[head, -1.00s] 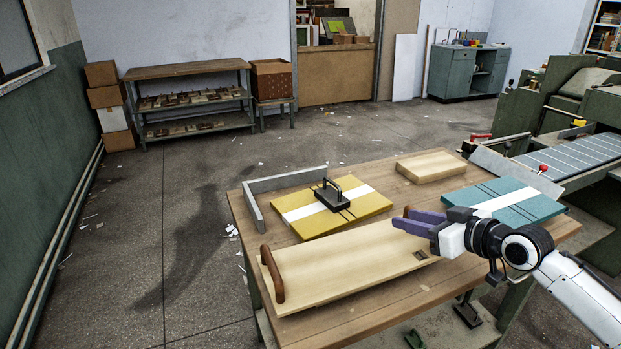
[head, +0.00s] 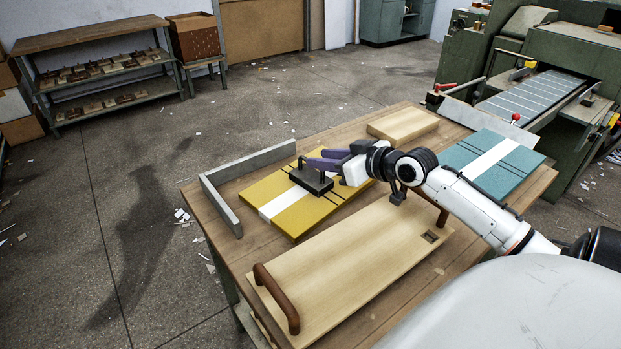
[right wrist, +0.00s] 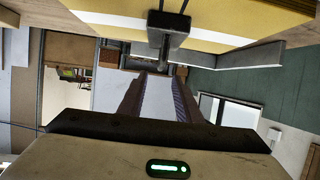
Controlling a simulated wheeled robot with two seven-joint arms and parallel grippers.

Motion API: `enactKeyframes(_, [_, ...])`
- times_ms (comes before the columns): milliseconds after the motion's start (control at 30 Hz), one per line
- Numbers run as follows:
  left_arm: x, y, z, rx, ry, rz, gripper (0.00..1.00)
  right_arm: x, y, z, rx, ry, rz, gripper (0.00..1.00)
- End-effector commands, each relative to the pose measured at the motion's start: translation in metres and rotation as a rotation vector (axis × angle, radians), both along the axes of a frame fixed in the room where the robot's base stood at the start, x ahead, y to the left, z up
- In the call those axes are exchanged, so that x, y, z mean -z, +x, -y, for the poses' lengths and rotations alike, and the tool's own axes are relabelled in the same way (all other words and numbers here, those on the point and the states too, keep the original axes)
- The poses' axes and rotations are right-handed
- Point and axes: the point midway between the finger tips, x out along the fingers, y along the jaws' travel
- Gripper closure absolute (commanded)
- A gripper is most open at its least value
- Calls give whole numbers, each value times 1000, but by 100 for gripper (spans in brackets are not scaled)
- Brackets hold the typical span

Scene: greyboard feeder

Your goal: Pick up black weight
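The black weight (head: 311,181) is a flat block with an upright handle. It sits on the white band of the yellow board stack (head: 283,202) on the wooden table. My right gripper (head: 312,160) has purple fingers and reaches in from the right, with its tips close to the weight's handle. In the right wrist view the weight (right wrist: 166,30) is at the top centre, just beyond the tips of the two parted fingers (right wrist: 158,78). I cannot tell whether the fingers touch the handle. My left gripper is not in view.
A pale wooden board with brown handles (head: 345,262) lies at the table's front. A grey angled fence (head: 222,207) borders the yellow stack. A pale block (head: 403,125) and a teal stack (head: 480,172) lie behind and to the right. A green machine (head: 560,60) stands beyond.

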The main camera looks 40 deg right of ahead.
Motion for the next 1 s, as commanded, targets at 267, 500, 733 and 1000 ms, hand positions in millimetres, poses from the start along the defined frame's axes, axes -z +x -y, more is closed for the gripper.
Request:
enactKeyframes(267, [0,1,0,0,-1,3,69,24,27,-1,2,3,3,69])
enactKeyframes(500, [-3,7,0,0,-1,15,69,31,43,-2,1,0,1,69])
enactKeyframes(733, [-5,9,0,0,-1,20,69,31,43,-2,1,0,0,72])
enactKeyframes(1000, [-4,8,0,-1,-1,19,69,31,43,-2,1,0,0,100])
